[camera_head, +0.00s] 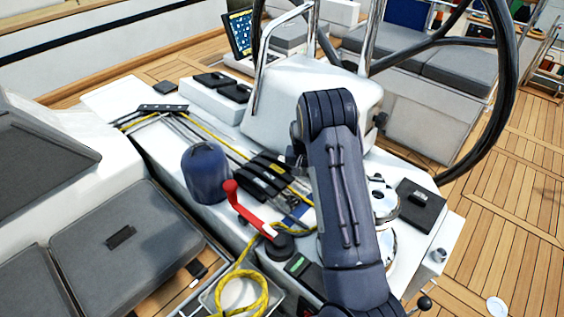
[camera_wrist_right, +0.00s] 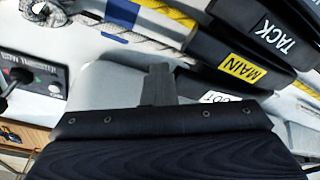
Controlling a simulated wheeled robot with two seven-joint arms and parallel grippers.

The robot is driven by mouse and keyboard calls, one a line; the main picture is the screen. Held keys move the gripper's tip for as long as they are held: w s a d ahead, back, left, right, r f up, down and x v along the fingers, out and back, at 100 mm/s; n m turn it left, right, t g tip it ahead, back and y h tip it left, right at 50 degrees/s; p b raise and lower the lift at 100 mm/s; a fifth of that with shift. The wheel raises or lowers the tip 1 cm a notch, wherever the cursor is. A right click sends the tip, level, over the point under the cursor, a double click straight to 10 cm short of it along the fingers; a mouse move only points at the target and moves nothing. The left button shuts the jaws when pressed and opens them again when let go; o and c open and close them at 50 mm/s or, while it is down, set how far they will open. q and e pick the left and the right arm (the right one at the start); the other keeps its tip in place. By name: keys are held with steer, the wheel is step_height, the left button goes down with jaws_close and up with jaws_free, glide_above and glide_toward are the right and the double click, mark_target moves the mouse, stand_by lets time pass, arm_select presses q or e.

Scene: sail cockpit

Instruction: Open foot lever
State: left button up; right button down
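The black clutch levers (camera_head: 262,182) sit side by side on the white deck in the head view, with ropes running into them. In the right wrist view one is labelled TACK (camera_wrist_right: 284,42) and one MAIN (camera_wrist_right: 240,68). The foot lever (camera_wrist_right: 215,92) lies beside MAIN, with only the end of its white label, "OOT", showing above my gripper body; whether it is raised is unclear. My right gripper (camera_wrist_right: 157,82) appears shut, its fingers together just left of the foot lever's visible part. Contact is unclear. In the head view my forearm mostly hides it. My left gripper is out of view.
A red-handled winch crank (camera_head: 250,210) and a blue-capped winch (camera_head: 205,172) stand left of the levers. A bow thruster panel (camera_wrist_right: 35,82) is at the left in the wrist view. A steering wheel (camera_head: 508,90) rises at the right. Coiled yellow rope (camera_head: 245,292) lies in front.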

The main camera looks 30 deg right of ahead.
steer(key=shift+w+a+r, duration=0.1)
steer(key=shift+w+r, duration=0.25)
steer(key=shift+w, duration=0.05)
